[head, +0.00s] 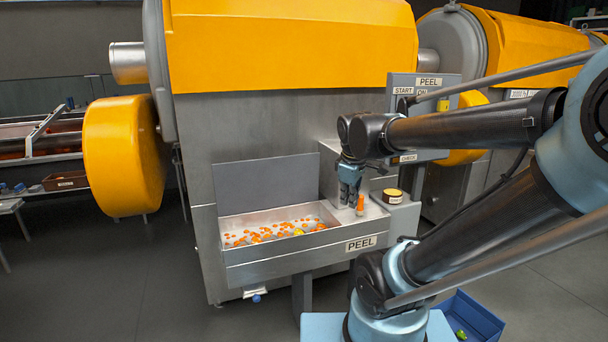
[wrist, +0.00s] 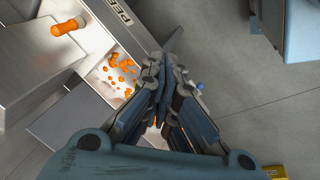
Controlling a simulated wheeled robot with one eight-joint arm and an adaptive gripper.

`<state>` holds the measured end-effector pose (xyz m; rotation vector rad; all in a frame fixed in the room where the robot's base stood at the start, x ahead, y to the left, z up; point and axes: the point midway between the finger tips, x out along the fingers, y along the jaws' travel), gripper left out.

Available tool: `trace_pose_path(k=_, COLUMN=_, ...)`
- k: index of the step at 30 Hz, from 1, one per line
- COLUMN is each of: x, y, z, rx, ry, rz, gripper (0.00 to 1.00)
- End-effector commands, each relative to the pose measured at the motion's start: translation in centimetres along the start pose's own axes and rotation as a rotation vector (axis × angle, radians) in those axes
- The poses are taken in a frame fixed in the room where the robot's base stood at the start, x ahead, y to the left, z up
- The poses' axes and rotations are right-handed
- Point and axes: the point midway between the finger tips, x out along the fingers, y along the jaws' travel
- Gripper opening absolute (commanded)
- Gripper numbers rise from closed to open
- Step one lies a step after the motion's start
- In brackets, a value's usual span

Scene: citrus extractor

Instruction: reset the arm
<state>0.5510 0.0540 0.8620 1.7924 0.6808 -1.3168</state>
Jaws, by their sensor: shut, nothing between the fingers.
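My gripper (head: 349,196) hangs pointing down beside the right end of the peel tray (head: 275,257) of the citrus extractor (head: 270,125). In the wrist view my gripper (wrist: 163,62) has its fingers shut together with nothing between them. Behind the fingers lies the tray with scattered orange peel bits (wrist: 122,74). My arm reaches in from the right side of the head view.
A control panel (head: 428,85) is above. A blue bin (head: 470,318) sits on the floor at lower right.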

Motion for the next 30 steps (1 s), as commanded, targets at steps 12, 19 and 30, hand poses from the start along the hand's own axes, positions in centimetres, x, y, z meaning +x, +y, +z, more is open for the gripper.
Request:
trace_pose_path(k=12, x=4.9, y=-7.9, z=10.9, rx=0.828, ry=-0.082, rz=-0.080, gripper=0.00)
trace_pose_path(k=19, x=5.8, y=-9.4, z=12.2, rx=0.974, ry=-0.099, rz=-0.091, gripper=0.00)
trace_pose_path(k=30, x=5.8, y=-9.4, z=12.2, rx=0.975, ry=-0.099, rz=-0.092, gripper=0.00)
